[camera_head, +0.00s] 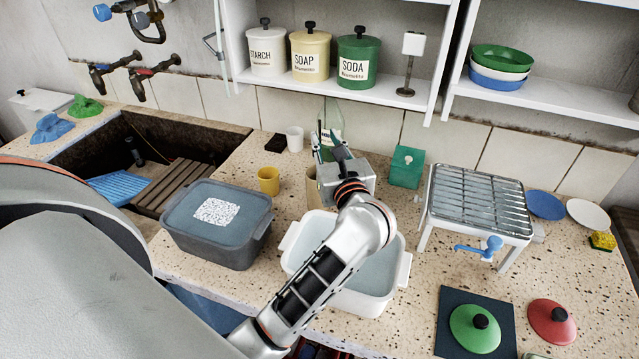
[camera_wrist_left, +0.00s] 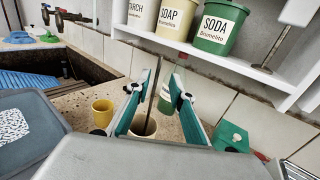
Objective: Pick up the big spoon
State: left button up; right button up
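A thin dark upright handle (camera_wrist_left: 152,97), probably the big spoon's, stands in a beige holder (camera_wrist_left: 143,127) in the left wrist view. Its lower end is hidden, so I cannot confirm what it is. In the head view the holder (camera_head: 313,186) is partly hidden behind my left gripper (camera_head: 329,143). In the left wrist view the two green-edged fingers of this gripper (camera_wrist_left: 167,68) are apart, with the handle showing between them. I see no contact between fingers and handle. My right gripper is not in view.
A white basin (camera_head: 398,268) lies under my left arm. A yellow cup (camera_head: 268,180), a white cup (camera_head: 294,138) and a green box (camera_head: 406,167) stand near the holder. A shelf (camera_head: 380,95) hangs above.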

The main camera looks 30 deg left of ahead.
aim_at(320, 132)
pick_arm(q)
jog(key=x, duration=0.3)
jog(key=shift+a+r+p, duration=0.2)
jog(key=shift+a+p, duration=0.1)
jog(key=shift+a, duration=0.1)
jog(key=shift+w+a+f, duration=0.1)
jog(key=shift+w+a, duration=0.05)
jog(key=shift+w, duration=0.05)
grip_shut()
